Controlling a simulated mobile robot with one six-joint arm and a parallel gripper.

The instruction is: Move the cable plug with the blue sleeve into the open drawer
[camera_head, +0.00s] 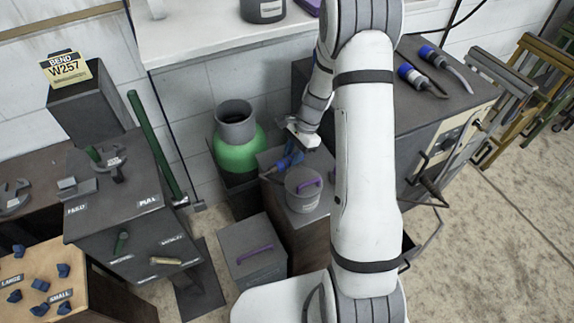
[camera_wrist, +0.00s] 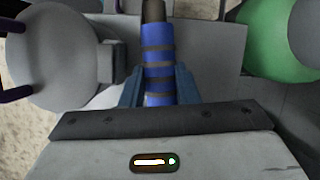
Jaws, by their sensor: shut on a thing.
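My gripper (camera_wrist: 158,88) is shut on a blue cylindrical sleeve with dark bands (camera_wrist: 158,55), which looks like the cable plug. In the head view my gripper (camera_head: 290,158) points down over a low grey-topped stand (camera_head: 268,158), beside a round grey pot with a purple handle. The blue plug (camera_head: 283,164) shows just below the fingers; I cannot tell whether it touches the stand. Two more blue-sleeved plugs (camera_head: 411,76) (camera_head: 432,55) lie on the dark cabinet at the right. A drawer (camera_head: 428,236) stands open low on that cabinet's front, partly hidden by my arm.
The pot (camera_head: 303,190) is close to my gripper, on its left in the wrist view. A green gas bottle (camera_head: 238,150) stands behind. A grey box with a purple handle (camera_head: 254,250) is in front. The floor at right (camera_head: 490,250) is clear.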

